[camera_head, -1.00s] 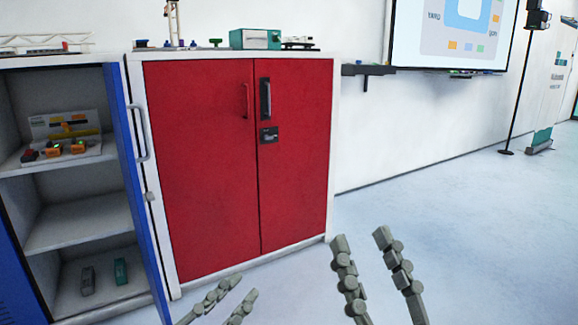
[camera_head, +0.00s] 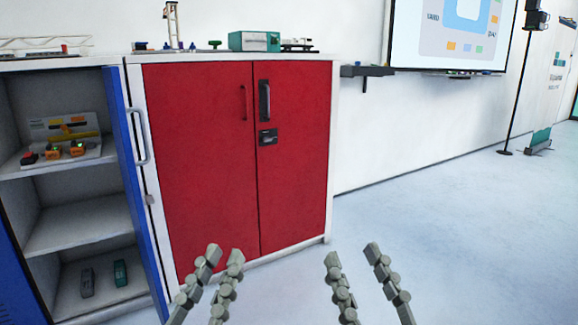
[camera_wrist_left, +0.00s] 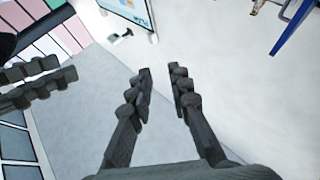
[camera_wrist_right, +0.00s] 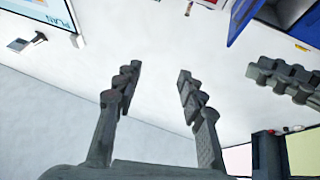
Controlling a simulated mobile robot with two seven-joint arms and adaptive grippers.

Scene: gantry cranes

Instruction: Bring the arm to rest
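My left gripper (camera_head: 224,254) is in the lower middle of the head view, in front of the red cabinet (camera_head: 205,160). Its two fingers are apart with a narrow gap and nothing between them; the left wrist view (camera_wrist_left: 160,72) shows the same gap. My right gripper (camera_head: 352,252) is to its right over the pale floor. Its fingers are apart and empty, with a wider gap in the right wrist view (camera_wrist_right: 160,70). The grippers are side by side and touch nothing that I can see.
A shelf unit with its blue door (camera_head: 138,190) open stands at the left. Small devices sit on its shelves. A teal box (camera_head: 254,41) and other small items are on the cabinet top. A screen (camera_head: 447,34) hangs on the wall.

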